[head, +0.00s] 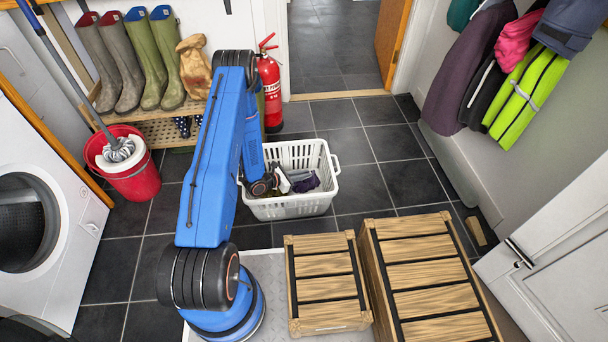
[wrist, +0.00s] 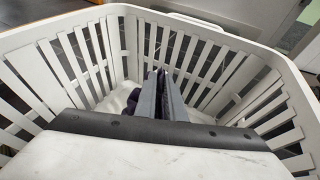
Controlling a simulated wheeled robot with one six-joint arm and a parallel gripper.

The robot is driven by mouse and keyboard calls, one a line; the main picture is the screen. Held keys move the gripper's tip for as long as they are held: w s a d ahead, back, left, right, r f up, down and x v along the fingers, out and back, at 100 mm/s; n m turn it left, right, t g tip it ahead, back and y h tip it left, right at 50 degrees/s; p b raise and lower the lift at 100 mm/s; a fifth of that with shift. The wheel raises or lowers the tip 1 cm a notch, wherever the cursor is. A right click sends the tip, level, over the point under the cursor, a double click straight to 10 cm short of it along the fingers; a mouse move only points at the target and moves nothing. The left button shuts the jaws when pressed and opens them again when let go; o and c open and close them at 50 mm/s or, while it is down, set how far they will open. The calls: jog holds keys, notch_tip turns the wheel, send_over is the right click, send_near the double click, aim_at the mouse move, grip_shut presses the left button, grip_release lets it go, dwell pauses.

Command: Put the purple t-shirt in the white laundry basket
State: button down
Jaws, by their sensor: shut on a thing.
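The white laundry basket (head: 272,208) stands on the dark tiled floor in the head view. In the wrist view its slatted walls (wrist: 62,68) surround my gripper. My gripper (head: 292,184) is down inside the basket, its fingers (wrist: 162,92) close together and shut on the purple t-shirt. The t-shirt (head: 306,183) shows as a small dark purple bunch by the fingertips inside the basket. In the wrist view only a little dark purple cloth (wrist: 133,100) shows beside the fingers, the rest being hidden behind them. I cannot tell whether the cloth touches the basket's bottom.
Two slatted wooden crates (head: 325,283) (head: 425,275) stand in front of the basket. A red fire extinguisher (head: 269,85) stands behind it. A red mop bucket (head: 130,175), a washing machine (head: 45,215) and a welly rack (head: 150,128) are at left. Floor right of the basket is clear.

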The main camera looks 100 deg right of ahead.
jog(key=shift+f, duration=0.25)
jog(key=c, duration=1.8)
grip_release()
jog(key=shift+c, duration=0.2)
jog(key=shift+r, duration=0.1)
jog(key=shift+r, duration=0.7)
jog(key=v, duration=1.2)
jog(key=shift+f, duration=0.2)
